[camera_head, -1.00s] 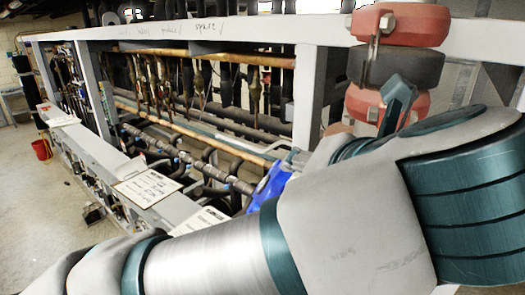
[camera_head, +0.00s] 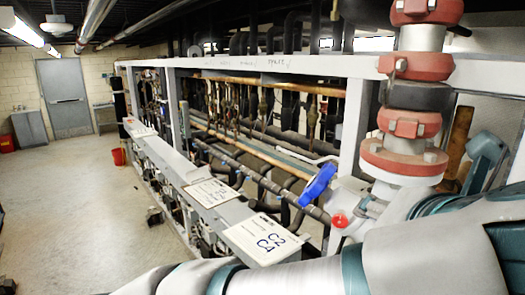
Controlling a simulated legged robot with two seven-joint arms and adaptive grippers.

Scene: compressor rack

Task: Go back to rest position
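One of my arms, grey with teal bands, comes in along the bottom edge from the lower left and fills the lower right. Beyond its big link, a teal hooked piece (camera_head: 485,158) stands up at the right edge, behind the red and grey pipe fitting (camera_head: 405,160). It looks like part of my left gripper, but the fingertips are not clear and I cannot tell whether it is open or shut. I see nothing held. My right gripper is not in view.
The compressor rack's grey frame (camera_head: 270,66) runs away to the left. A blue valve handle (camera_head: 319,184) and red knob (camera_head: 340,220) are close by the arm. A white labelled card (camera_head: 262,240) lies on the rack's ledge. Open floor (camera_head: 75,215) is on the left.

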